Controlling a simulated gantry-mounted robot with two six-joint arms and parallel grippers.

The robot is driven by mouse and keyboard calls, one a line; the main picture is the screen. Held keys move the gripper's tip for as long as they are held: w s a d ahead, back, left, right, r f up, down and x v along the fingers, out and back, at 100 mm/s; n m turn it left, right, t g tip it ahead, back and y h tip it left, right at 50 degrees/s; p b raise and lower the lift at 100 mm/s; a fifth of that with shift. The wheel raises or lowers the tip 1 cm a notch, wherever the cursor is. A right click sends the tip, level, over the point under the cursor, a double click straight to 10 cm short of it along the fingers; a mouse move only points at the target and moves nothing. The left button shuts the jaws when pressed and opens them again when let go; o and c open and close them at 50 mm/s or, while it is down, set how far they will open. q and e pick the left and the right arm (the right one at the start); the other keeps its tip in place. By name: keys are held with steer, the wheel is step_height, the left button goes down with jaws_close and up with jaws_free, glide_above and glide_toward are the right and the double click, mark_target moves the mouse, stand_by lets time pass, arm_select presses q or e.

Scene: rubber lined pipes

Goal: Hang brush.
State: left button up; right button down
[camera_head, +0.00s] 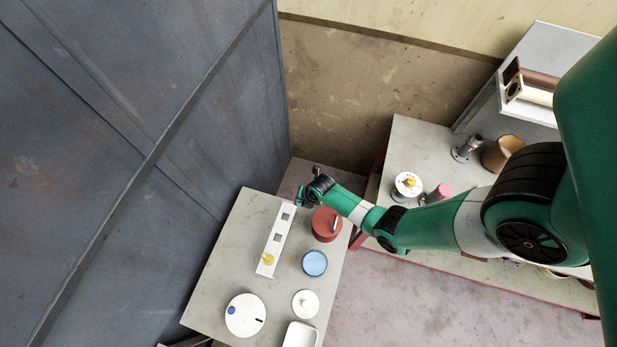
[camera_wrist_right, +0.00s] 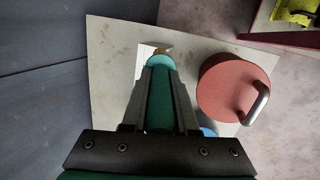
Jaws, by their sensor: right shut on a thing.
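My right gripper (camera_head: 302,196) reaches in from the right over the far end of the small table. In the right wrist view, it (camera_wrist_right: 160,105) is shut on a teal-green handle, which I take to be the brush (camera_wrist_right: 160,90). A tan tip shows just past its rounded end. A white strip with square holes (camera_head: 270,247), likely the rack, lies below and beside the gripper. A yellow piece (camera_head: 268,258) sits at its near end. Part of the strip shows behind the handle in the wrist view. I cannot tell whether the brush touches the strip. My left gripper is not in view.
A red lidded pot (camera_head: 326,224) stands close to the gripper. A blue round lid (camera_head: 315,263), a white knobbed lid (camera_head: 305,303) and a white drum (camera_head: 245,315) stand nearer. A grey-blue metal wall (camera_head: 150,130) rises at left. A cluttered bench (camera_head: 400,140) is at right.

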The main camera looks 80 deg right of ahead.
steer(key=w+a+r+n+g+y, duration=0.1)
steer(key=w+a+r+g, duration=0.1)
steer(key=w, duration=0.4)
steer(key=shift+w+a+r+n+g+y, duration=0.3)
steer(key=shift+a+r+n+g, duration=0.1)
steer(key=shift+a+g, duration=0.55)
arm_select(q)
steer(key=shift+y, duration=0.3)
arm_select(e)
steer(key=shift+f, duration=0.1)
